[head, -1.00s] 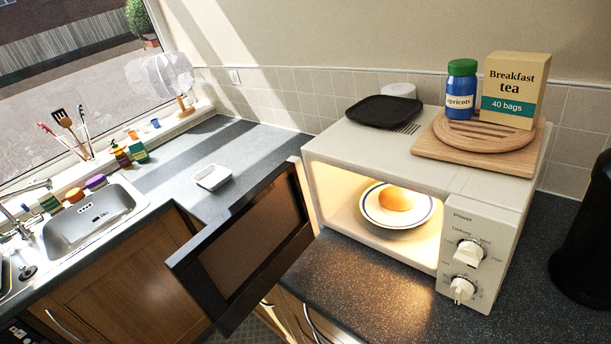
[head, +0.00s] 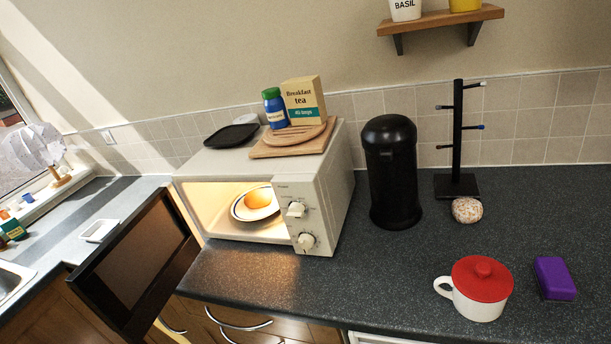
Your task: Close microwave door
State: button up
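The white microwave (head: 325,205) stands on the dark counter, left of centre. Its door (head: 137,262) is wide open, swung out to the left past the counter's front edge. The door has a dark frame and a brownish inner panel. The lit inside holds a white plate (head: 241,208) with a round orange-brown item (head: 258,198) on it. My gripper is not in view.
On the microwave are a wooden board (head: 262,152), a tea box (head: 305,103), a blue jar (head: 274,112) and a black tray (head: 231,136). A black canister (head: 392,170), a mug tree (head: 457,140), a red-lidded cup (head: 481,287) and a purple block (head: 554,278) stand to the right. The counter before the microwave is clear.

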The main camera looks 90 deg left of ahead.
aim_at(129, 279)
jog(key=z, duration=0.05)
jog(key=k, duration=2.35)
jog(key=u, duration=1.55)
jog(key=i, duration=1)
jog(key=z, duration=0.35)
